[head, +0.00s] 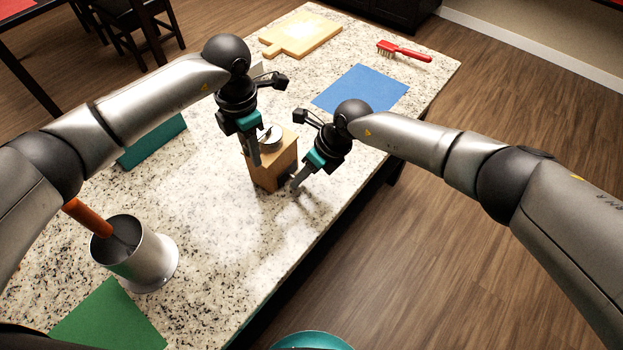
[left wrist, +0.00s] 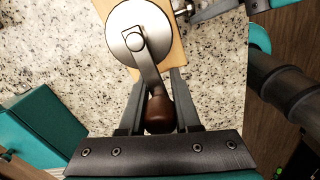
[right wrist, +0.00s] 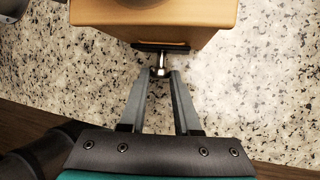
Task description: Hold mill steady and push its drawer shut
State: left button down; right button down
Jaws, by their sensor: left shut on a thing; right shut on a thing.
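The wooden mill (head: 284,160) stands upright near the counter's front edge, with a round metal top and a crank. In the left wrist view the metal top (left wrist: 124,24) and crank arm (left wrist: 150,72) show from above. My left gripper (head: 254,152) is shut on the crank's dark brown knob (left wrist: 160,112). My right gripper (head: 296,184) is at the mill's front side. In the right wrist view its fingertips (right wrist: 160,76) are shut on the small metal drawer knob (right wrist: 160,68). A dark drawer edge (right wrist: 160,46) shows at the mill's front; how far it is open is unclear.
The counter's front edge is close to the mill.

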jog(key=shift+w+a, duration=0.2)
jog(key=shift+a, duration=0.1)
jog(key=c, duration=0.6)
grip_release()
jog(key=v, duration=1.2)
jog(key=shift+s, duration=0.1)
